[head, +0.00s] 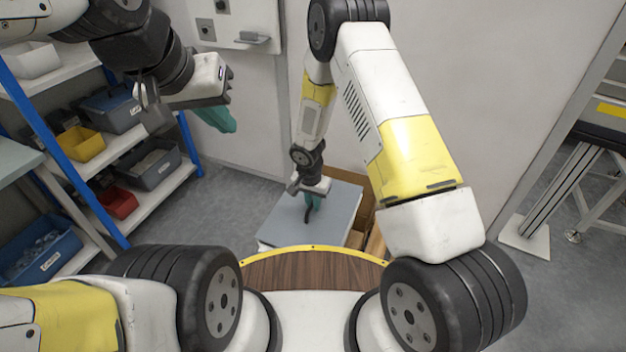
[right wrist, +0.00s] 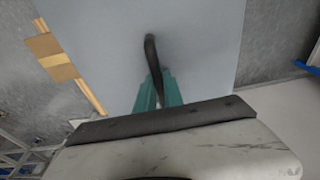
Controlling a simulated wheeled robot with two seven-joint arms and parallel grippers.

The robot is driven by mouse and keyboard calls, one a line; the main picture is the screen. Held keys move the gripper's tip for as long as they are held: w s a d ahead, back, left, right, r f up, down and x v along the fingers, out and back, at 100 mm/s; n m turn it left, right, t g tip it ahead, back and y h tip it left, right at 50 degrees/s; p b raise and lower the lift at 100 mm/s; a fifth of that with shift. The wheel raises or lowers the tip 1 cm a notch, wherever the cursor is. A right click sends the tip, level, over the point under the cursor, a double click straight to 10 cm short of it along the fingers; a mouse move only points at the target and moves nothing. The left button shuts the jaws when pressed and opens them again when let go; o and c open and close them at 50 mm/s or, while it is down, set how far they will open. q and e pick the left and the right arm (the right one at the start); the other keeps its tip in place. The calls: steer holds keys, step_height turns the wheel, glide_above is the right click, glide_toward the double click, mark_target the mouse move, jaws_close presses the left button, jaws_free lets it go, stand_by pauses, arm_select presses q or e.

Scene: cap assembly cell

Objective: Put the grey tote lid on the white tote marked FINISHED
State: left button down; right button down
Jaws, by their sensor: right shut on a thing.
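The grey tote lid (head: 335,213) is a flat panel low on the floor side, beyond my front edge. It also fills the middle of the right wrist view (right wrist: 205,45). Its dark curved handle (right wrist: 151,55) stands up from it. My right gripper (head: 312,203) is shut on this handle, with its teal fingers (right wrist: 158,92) around the handle's near end. A thin whitish edge, perhaps the white tote, shows below the lid's near left corner. The lid hides the rest, and no FINISHED mark is readable. My left gripper (head: 217,118) hangs away at the upper left; its finger gap is unclear.
A brown cardboard box (head: 366,213) stands close behind and right of the lid. A blue-framed shelf (head: 165,188) with yellow, red, grey and blue bins is on the left. A metal stand (head: 550,190) is at the right. Grey floor is clear left of the lid.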

steer(key=shift+f, duration=0.7)
steer(key=c, duration=1.4)
jaws_free()
steer(key=r, duration=0.5)
steer(key=s+r, duration=0.1)
steer(key=r, duration=0.2)
steer(key=shift+a, duration=0.25)
steer(key=s+d+r+t, duration=0.1)
steer(key=d+r, duration=0.2)
steer(key=r, duration=0.5)
steer(key=s+d+r+n+y, duration=0.1)
steer(key=d+r, duration=0.2)
steer(key=r, duration=0.5)
steer(key=s+d+r+t, duration=0.1)
steer(key=s+d+r, duration=0.15)
steer(key=r, duration=0.55)
steer(key=s+d+r+n+t, duration=0.1)
steer(key=s+d+r, duration=0.1)
steer(key=s+r, duration=0.2)
steer(key=s+d+r+n+y, duration=0.1)
steer(key=s+d+r, duration=0.1)
steer(key=s+r, duration=0.3)
steer(key=s+d+r+n+t, duration=0.1)
steer(key=s+d+r+n, duration=0.1)
steer(key=s+r, duration=0.3)
steer(key=shift+s+d+t+y, duration=0.1)
steer(key=shift+s+t+y, duration=0.25)
steer(key=shift+s, duration=1.45)
